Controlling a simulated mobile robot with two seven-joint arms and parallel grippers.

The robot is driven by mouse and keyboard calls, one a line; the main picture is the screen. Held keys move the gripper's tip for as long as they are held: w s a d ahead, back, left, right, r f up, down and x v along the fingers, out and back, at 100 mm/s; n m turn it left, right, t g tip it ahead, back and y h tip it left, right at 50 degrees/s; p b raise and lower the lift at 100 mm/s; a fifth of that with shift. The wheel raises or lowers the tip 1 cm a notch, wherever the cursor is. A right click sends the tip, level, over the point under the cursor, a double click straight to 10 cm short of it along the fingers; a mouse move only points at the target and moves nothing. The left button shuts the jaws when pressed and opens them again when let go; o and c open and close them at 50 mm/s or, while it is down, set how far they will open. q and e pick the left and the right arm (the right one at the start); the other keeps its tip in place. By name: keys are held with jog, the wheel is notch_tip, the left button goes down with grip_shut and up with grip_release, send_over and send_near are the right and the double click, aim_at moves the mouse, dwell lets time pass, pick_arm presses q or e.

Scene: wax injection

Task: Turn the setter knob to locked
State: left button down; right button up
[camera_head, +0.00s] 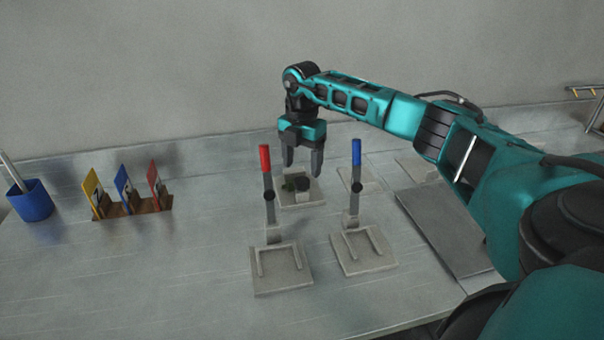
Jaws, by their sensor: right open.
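A small pale plate (311,199) lies behind the red-handled lever. It bears a short round grey piece with a dark top (303,186), which looks like the setter knob, and a dark green part (289,184) beside it. I cannot tell which way the knob is set. My right gripper (302,168) points down just above this plate, its two fingers apart with nothing seen between them. Whether a fingertip touches the knob is unclear. My left gripper is out of view.
A red-handled lever (265,160) and a blue-handled lever (356,154) rise from pale bases in front of and beside the knob plate. A card rack (150,205) and blue cup (32,202) stand left. A grey flat panel (440,228) lies right. The front left is clear.

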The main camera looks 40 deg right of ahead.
aim_at(302, 181)
notch_tip(302, 181, up, 9)
jog(key=shift+f, duration=0.15)
jog(key=shift+s+a+f, duration=0.1)
dwell(0.6)
